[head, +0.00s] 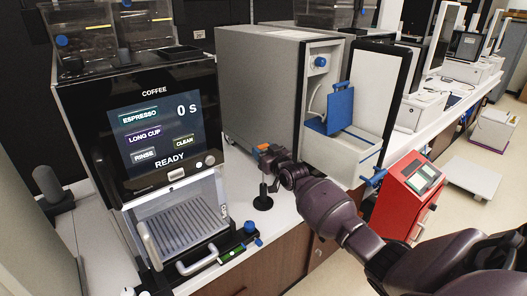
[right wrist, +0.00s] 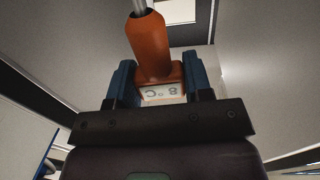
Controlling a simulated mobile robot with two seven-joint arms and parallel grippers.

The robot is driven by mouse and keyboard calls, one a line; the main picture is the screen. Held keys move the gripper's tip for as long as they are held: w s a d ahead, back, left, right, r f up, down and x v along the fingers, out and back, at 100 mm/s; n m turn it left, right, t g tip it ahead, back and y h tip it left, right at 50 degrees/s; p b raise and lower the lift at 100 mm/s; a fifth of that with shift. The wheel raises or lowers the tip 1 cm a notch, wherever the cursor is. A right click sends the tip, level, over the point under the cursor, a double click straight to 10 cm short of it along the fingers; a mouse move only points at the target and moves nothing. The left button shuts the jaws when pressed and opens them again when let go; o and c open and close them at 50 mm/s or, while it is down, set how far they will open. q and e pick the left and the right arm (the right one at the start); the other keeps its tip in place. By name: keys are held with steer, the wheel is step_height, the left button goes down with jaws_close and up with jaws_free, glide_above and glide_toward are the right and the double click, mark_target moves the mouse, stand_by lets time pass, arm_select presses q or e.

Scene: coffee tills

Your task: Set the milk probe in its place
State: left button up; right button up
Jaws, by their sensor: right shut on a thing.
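The milk probe has an orange handle (right wrist: 152,50), a metal shaft and a small white display reading 8 °C. My right gripper (right wrist: 160,82) is shut on the probe, with a blue finger on each side of its display end. In the head view a bit of the orange probe (head: 262,147) shows at the tip of my right gripper (head: 268,157). Below it on the counter stands a small black holder (head: 263,202) with a round base and an upright stem. The gripper hides part of the space above the holder, so I cannot tell whether probe and holder touch. My left gripper is not in view.
The coffee machine (head: 150,110), its display reading READY, stands left of the holder. A grey cabinet machine (head: 255,85) with a blue flap (head: 341,108) stands behind. A red terminal (head: 405,195) is at right.

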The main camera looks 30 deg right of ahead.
steer(key=shift+f+b, duration=0.6)
steer(key=shift+f, duration=0.35)
steer(key=shift+f+b, duration=0.35)
steer(key=shift+f, duration=0.45)
steer(key=shift+f+b, duration=0.2)
steer(key=shift+b, duration=0.15)
steer(key=shift+f+b, duration=0.85)
steer(key=shift+f, duration=0.75)
steer(key=shift+f+b, duration=0.35)
steer(key=shift+f, duration=0.05)
